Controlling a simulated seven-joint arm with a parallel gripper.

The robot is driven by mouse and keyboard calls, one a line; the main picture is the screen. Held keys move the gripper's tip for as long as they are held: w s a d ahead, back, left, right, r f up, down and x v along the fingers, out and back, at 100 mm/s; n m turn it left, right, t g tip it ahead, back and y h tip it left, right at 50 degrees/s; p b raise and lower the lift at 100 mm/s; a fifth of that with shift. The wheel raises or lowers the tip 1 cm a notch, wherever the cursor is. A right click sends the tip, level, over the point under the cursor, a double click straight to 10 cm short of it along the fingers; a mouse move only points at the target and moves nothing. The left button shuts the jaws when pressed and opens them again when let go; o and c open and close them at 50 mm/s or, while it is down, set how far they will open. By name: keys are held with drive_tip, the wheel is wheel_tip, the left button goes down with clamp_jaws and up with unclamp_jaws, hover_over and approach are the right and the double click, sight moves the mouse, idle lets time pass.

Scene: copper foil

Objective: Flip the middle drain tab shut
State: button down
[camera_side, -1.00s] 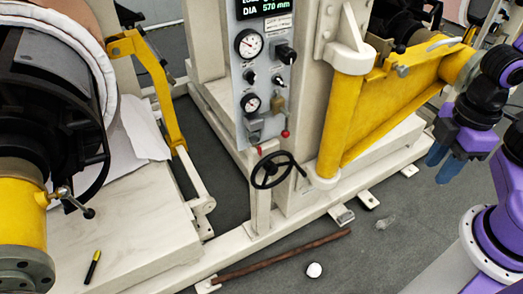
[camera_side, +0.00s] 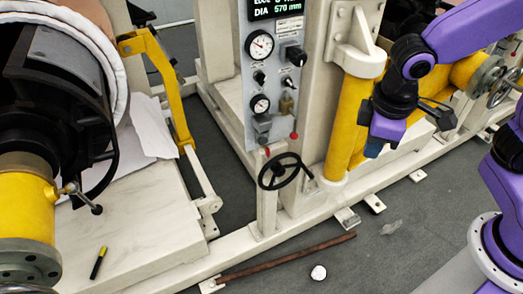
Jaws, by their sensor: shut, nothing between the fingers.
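My gripper (camera_side: 372,150) has a purple body and blue fingertips that point down. It is in front of the yellow post and beam at the right, with its fingers together and nothing seen between them. Small fittings with red-tipped handles (camera_side: 294,135) hang at the panel's lower part. I cannot make out which small part is the middle drain tab, or whether it is open or shut.
A black handwheel (camera_side: 284,171) sticks out below the panel. The yellow post (camera_side: 347,120) stands close to my gripper. A brown rod (camera_side: 290,257), a white round object (camera_side: 318,272) and a clear scrap (camera_side: 391,228) lie on the floor. A marker (camera_side: 98,262) lies on the pale base.

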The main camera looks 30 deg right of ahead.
sight(266, 150)
drive_tip(key=w+a+f+m+t+h, duration=0.1)
drive_tip(key=w+a+f+m, duration=0.2)
drive_tip(key=w+a+f, duration=0.2)
drive_tip(key=w+a+f+m+t+h, duration=0.1)
drive_tip(key=w+a+f+m, duration=0.3)
drive_tip(key=w, duration=0.8)
drive_tip(key=w+a+f+m+t+h, duration=0.1)
drive_tip(key=w+a+f+m+h, duration=0.1)
drive_tip(key=w+a+f, duration=0.4)
drive_tip(key=shift+w+a+f+m+h, duration=0.3)
drive_tip(key=shift+w+a+m, duration=0.4)
drive_tip(key=shift+w+a, duration=0.5)
drive_tip(key=w+d+f, duration=0.3)
drive_tip(key=d+f, duration=0.4)
drive_tip(key=d, duration=0.2)
drive_tip(key=shift+w+f, duration=0.4)
drive_tip(key=shift+d+r+y, duration=0.15)
drive_tip(key=shift+y, duration=0.45)
drive_tip(key=shift+d+r+y, duration=0.15)
drive_tip(key=shift+y, duration=0.45)
